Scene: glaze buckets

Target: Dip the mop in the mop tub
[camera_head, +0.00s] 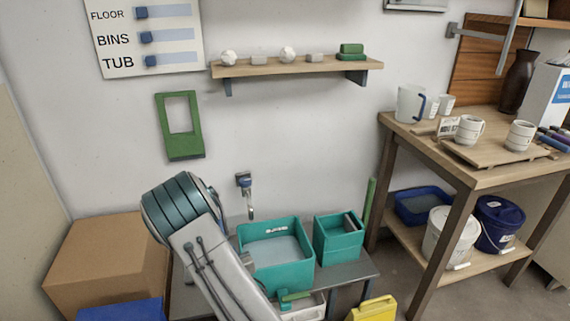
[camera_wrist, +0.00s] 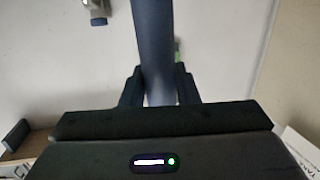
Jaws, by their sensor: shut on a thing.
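My gripper (camera_wrist: 160,88) shows in the wrist view, its two dark fingers shut on a dark blue-grey pole (camera_wrist: 153,40), which looks like the mop's handle. The pole runs up out of that picture, so the mop head is not seen. In the head view my arm covers the lower left and my gripper cannot be made out. A teal tub (camera_head: 275,281) with a white label and a pale grey-blue inside stands on a low grey bench, just right of my arm. It looks like the mop tub.
A smaller teal bin (camera_head: 338,246) stands right of the tub, with a green pole (camera_head: 370,200) behind it. A yellow object (camera_head: 374,308) is at the front. A cardboard box (camera_head: 100,262) is at left. A wooden table (camera_head: 480,180) with mugs stands at right.

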